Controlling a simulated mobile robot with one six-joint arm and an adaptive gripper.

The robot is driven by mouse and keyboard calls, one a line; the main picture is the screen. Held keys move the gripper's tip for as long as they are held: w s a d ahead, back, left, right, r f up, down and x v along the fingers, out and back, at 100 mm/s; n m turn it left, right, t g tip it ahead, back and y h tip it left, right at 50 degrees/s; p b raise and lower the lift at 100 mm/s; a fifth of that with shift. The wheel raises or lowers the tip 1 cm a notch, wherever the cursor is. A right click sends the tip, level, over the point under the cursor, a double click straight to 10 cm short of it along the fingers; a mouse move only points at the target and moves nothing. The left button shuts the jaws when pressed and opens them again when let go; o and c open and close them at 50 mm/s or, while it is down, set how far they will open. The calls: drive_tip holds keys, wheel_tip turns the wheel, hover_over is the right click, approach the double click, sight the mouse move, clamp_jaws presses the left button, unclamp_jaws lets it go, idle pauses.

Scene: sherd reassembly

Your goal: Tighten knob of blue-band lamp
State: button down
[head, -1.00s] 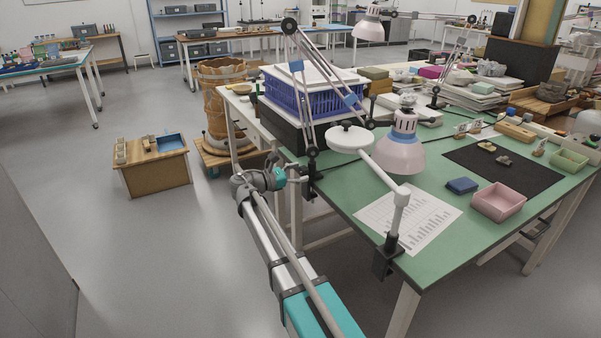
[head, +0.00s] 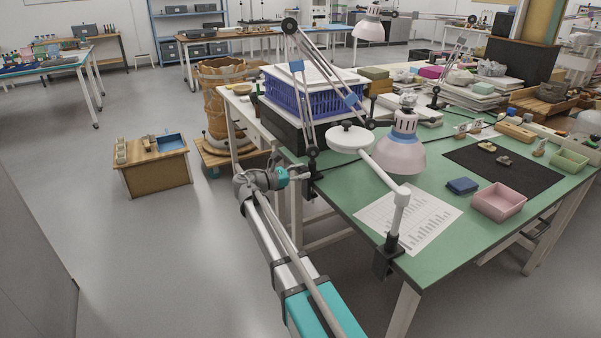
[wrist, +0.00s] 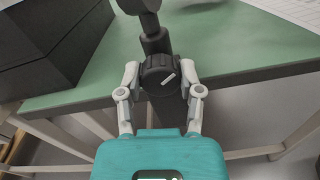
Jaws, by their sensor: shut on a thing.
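The blue-band lamp's jointed arm (head: 303,100) rises from a dark clamp post (head: 314,178) at the table's near left edge. Its pale pink shade (head: 399,153), with a blue band, hangs over the table. In the wrist view, the dark ribbed knob (wrist: 158,71) sits on the post below the lamp's arm, with a white mark slanting up to the right. My gripper (wrist: 163,82) is shut on the knob, one pale finger on each side. In the head view, my gripper (head: 300,173) is at the clamp, its fingertips small and the knob not clear.
A round white magnifier lamp (head: 351,140) stands clamped at the table's front corner. A blue crate (head: 310,98) on a dark box is behind the lamp's arm. A printed sheet (head: 425,222), a pink tray (head: 498,203) and a black mat (head: 520,178) lie on the green table.

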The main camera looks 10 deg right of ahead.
drive_tip(key=shift+m, duration=1.6)
drive_tip(key=shift+s, duration=0.1)
drive_tip(key=shift+c, duration=1.3)
unclamp_jaws()
drive_tip(key=shift+d, duration=0.1)
drive_tip(key=shift+a, duration=0.2)
drive_tip(key=v, duration=1.1)
drive_tip(key=shift+a, duration=0.35)
drive_tip(key=shift+s, duration=0.15)
